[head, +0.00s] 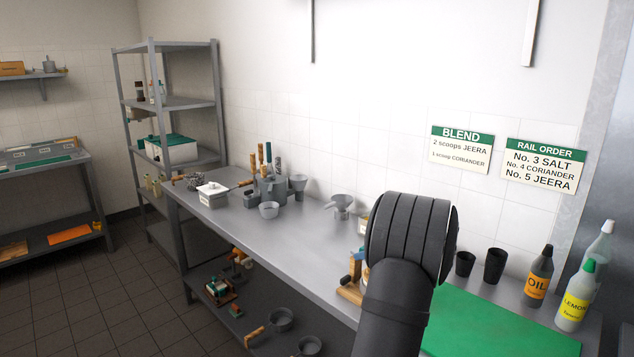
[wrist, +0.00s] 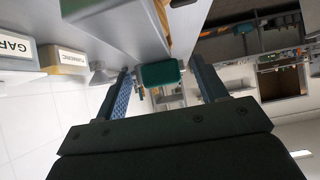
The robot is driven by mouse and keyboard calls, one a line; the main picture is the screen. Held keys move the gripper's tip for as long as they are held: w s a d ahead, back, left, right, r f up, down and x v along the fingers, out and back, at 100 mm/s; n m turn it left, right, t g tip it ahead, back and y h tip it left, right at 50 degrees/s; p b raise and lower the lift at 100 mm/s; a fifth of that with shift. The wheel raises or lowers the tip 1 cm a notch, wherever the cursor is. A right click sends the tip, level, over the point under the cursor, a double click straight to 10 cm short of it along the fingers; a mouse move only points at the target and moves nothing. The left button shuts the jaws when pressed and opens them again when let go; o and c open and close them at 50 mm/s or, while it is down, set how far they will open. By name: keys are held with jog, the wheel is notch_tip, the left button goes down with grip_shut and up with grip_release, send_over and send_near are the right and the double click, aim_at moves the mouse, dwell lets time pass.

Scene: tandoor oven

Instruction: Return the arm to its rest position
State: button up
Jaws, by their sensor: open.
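My arm (head: 405,270) rises in front of the steel worktable in the head view, its dark link and ribbed joint covering part of the table. My gripper is hidden there. In the wrist view my gripper (wrist: 160,76) is open, its two dark fingers spread wide. A green rounded block (wrist: 162,73) shows between the fingers; I cannot tell how far beyond them it is. I see nothing clamped by the fingers.
The worktable (head: 290,238) holds a white box (head: 213,195), metal cups, a green board (head: 490,325) and an oil bottle (head: 538,276). A labelled box (wrist: 68,60) is near the gripper's left in the wrist view. Open floor lies left of the table.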

jog(key=s+d+r, duration=0.4)
jog(key=r, duration=0.3)
jog(key=f, duration=0.1)
jog(key=w+a+f, duration=0.1)
jog(key=f, duration=0.1)
jog(key=w+a+f, duration=0.1)
jog(key=f, duration=0.1)
jog(key=shift+w+a+f, duration=0.15)
jog(key=shift+a+f, duration=0.05)
jog(key=x, duration=0.5)
jog(key=s+d+r, duration=0.1)
jog(key=r, duration=0.1)
jog(key=s+d+r, duration=0.1)
jog(key=r, duration=0.1)
jog(key=s+d+r, duration=0.1)
jog(key=r, duration=0.1)
jog(key=shift+r, duration=0.25)
jog(key=shift+s+d+r, duration=0.35)
jog(key=shift+d, duration=0.1)
